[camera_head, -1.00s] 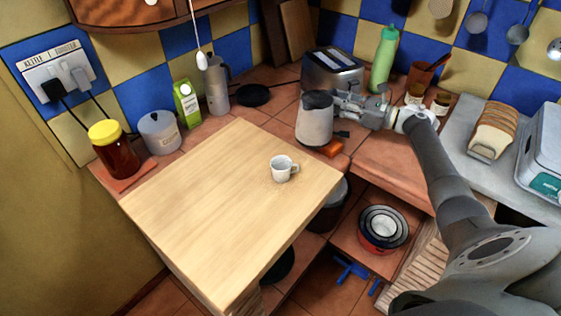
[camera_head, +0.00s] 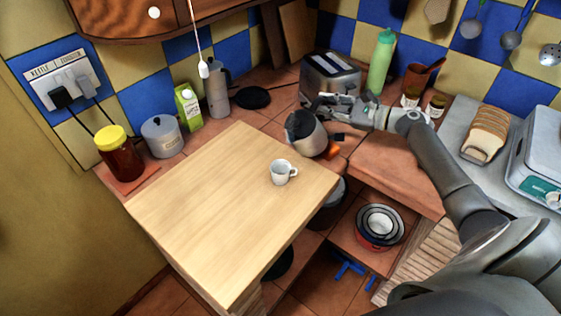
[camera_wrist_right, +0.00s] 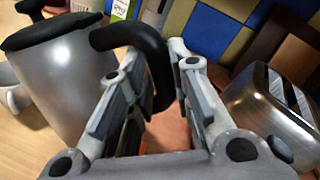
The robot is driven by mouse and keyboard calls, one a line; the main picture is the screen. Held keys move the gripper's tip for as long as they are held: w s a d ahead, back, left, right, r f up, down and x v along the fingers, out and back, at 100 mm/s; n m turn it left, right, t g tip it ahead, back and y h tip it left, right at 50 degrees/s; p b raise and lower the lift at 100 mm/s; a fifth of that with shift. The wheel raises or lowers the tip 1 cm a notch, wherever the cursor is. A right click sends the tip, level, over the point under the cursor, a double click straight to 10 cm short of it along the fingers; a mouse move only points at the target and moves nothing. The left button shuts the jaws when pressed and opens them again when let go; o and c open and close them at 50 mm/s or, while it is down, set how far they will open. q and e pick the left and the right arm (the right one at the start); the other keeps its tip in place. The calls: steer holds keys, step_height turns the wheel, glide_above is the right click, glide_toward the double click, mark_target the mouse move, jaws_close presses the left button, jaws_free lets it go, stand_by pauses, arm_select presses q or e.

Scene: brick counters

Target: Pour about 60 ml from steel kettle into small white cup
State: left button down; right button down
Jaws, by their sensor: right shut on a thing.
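The steel kettle (camera_head: 308,138), grey with a dark lid, is tilted to the left behind the wooden board's right corner. My right gripper (camera_head: 326,106) is shut on its handle. In the right wrist view, the black handle passes between the fingers of the right gripper (camera_wrist_right: 157,60) and the kettle body (camera_wrist_right: 68,88) is at left. The small white cup (camera_head: 280,174) stands upright on the board, in front of and left of the kettle, apart from it. The cup's inside is hard to make out, and no stream of liquid is visible. My left gripper is not in view.
The wooden board (camera_head: 215,220) is bare apart from the cup. A toaster (camera_head: 331,75) stands behind the kettle, with a green bottle (camera_head: 381,62) beside it. An orange item (camera_head: 332,151) lies by the kettle. Jar, canister and carton line the left back.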

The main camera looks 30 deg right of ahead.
mark_target(318, 101)
steer(key=shift+s+a+r+n+p, duration=0.2)
steer(key=shift+a+r+n+p, duration=0.2)
steer(key=shift+a+r+n, duration=0.15)
steer(key=shift+s+a+r+n+h, duration=0.2)
steer(key=shift+a+r+n+h, duration=0.1)
steer(key=shift+a+n, duration=0.2)
steer(key=shift+s+a+r+n+h+p, duration=0.3)
steer(key=shift+a+r+n+p, duration=0.1)
steer(key=shift+a+r+n, duration=0.3)
steer(key=shift+n, duration=0.25)
steer(key=shift+s+a+r+n+p, duration=0.3)
steer(key=shift+a+r+n+p, duration=0.4)
steer(key=shift+a+r+p, duration=0.15)
steer(key=shift+s+a+r+n+h+p, duration=0.3)
steer(key=shift+a+r+n+p, duration=0.15)
steer(key=shift+a+r+n, duration=0.1)
stand_by(2.4)
steer(key=shift+w+f, duration=0.1)
